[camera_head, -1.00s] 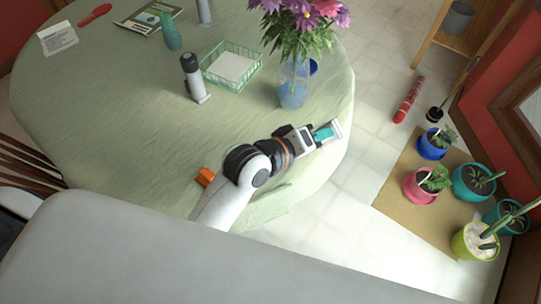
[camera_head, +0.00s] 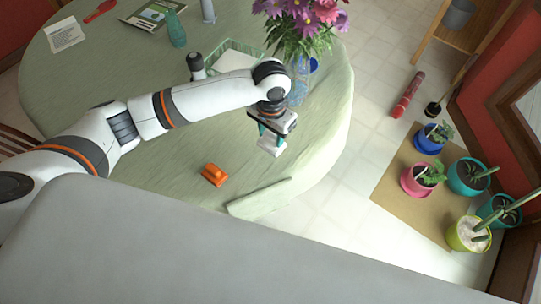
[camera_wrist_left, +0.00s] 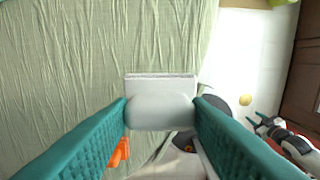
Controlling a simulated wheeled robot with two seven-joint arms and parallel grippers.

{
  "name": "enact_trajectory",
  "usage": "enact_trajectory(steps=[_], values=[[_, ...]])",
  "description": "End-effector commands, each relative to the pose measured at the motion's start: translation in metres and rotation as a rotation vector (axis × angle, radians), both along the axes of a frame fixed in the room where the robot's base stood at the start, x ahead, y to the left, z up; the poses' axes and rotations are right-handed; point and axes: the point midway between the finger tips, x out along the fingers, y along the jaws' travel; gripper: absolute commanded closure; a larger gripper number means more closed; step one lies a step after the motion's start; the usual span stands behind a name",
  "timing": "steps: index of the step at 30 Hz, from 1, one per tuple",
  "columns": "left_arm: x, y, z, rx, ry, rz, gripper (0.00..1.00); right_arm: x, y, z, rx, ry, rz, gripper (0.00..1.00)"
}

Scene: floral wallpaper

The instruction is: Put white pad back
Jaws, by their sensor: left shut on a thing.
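A small white pad (camera_wrist_left: 160,88) is held between the teal fingers of my left gripper (camera_wrist_left: 160,110) in the left wrist view. In the head view the same pad (camera_head: 270,150) shows below my left gripper (camera_head: 270,134), which points down above the right part of the green table. A light green wire basket (camera_head: 212,62) with white flat contents (camera_head: 237,60) stands behind my left arm, which hides part of it. My right gripper (camera_wrist_left: 262,122) seems to show small at the right of the left wrist view; its opening is unclear.
An orange object (camera_head: 214,175) lies on the table (camera_head: 120,85) near the left gripper. A flower vase (camera_head: 299,80) stands behind the gripper, and a dark-topped cylinder (camera_head: 196,66) is by the basket. Potted plants (camera_head: 420,178) stand on the floor at right.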

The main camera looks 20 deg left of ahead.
Motion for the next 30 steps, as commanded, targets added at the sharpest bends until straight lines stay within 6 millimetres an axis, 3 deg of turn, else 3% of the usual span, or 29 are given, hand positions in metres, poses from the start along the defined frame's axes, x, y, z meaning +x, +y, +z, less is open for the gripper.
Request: enact_trajectory(steps=[9,18,27,28,30], values=[[-0.001,0.003,-0.051,0.006,0.003,-0.001,0.88,-0.004,0.002,0.004,0.002,0.006,-0.001,0.59],[0.0,0.002,-0.087,0.004,0.003,-0.001,0.88,-0.004,0.002,0.007,0.002,0.007,-0.001,0.59],[0.0,0.003,-0.098,0.004,0.0,-0.001,0.88,-0.005,0.002,0.006,0.002,0.007,-0.001,0.59],[0.0,0.003,-0.098,0.004,0.001,-0.001,0.55,-0.005,0.002,0.006,0.002,0.007,-0.001,0.59],[-0.001,0.003,-0.098,0.004,0.001,-0.001,0.43,-0.005,0.002,0.006,0.002,0.007,-0.001,0.59]])
